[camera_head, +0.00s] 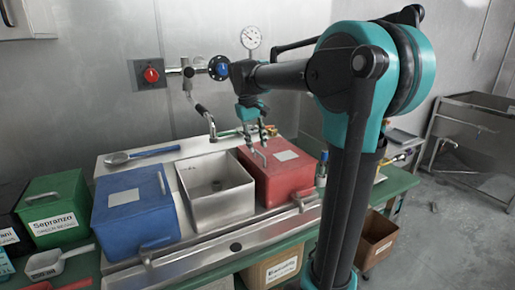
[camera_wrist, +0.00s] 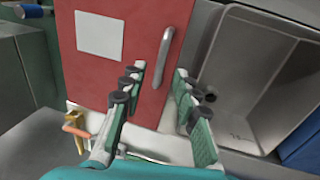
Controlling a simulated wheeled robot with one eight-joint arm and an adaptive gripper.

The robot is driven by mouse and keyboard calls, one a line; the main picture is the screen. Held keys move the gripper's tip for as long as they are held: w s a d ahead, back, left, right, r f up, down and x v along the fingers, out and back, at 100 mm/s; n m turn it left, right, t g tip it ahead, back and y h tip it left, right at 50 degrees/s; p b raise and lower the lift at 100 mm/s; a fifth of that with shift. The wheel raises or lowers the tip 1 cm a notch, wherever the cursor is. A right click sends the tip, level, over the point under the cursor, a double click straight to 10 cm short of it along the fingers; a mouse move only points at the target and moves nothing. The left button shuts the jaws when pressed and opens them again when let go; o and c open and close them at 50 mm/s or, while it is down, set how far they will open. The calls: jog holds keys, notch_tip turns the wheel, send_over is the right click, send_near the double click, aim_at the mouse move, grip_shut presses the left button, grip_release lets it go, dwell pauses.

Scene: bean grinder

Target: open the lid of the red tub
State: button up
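The red tub (camera_head: 290,180) stands at the right end of the steel counter with its lid down. A metal bar handle (camera_wrist: 162,57) and a white label (camera_wrist: 100,37) show on the lid in the wrist view. My gripper (camera_head: 258,138) hangs over the lid's left part, near the handle. In the wrist view my gripper (camera_wrist: 160,78) is open, and the lower end of the handle appears between its fingertips. I cannot tell how high the fingers are above the lid.
A steel sink basin (camera_head: 215,190) is left of the red tub, then a blue tub (camera_head: 135,212) and a green box (camera_head: 55,207). A wall valve with a blue knob (camera_head: 219,67) and a pipe are behind. A small bottle (camera_head: 321,170) stands right of the red tub.

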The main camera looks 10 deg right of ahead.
jog(key=shift+d+f, duration=0.2)
jog(key=shift+f, duration=0.85)
grip_shut()
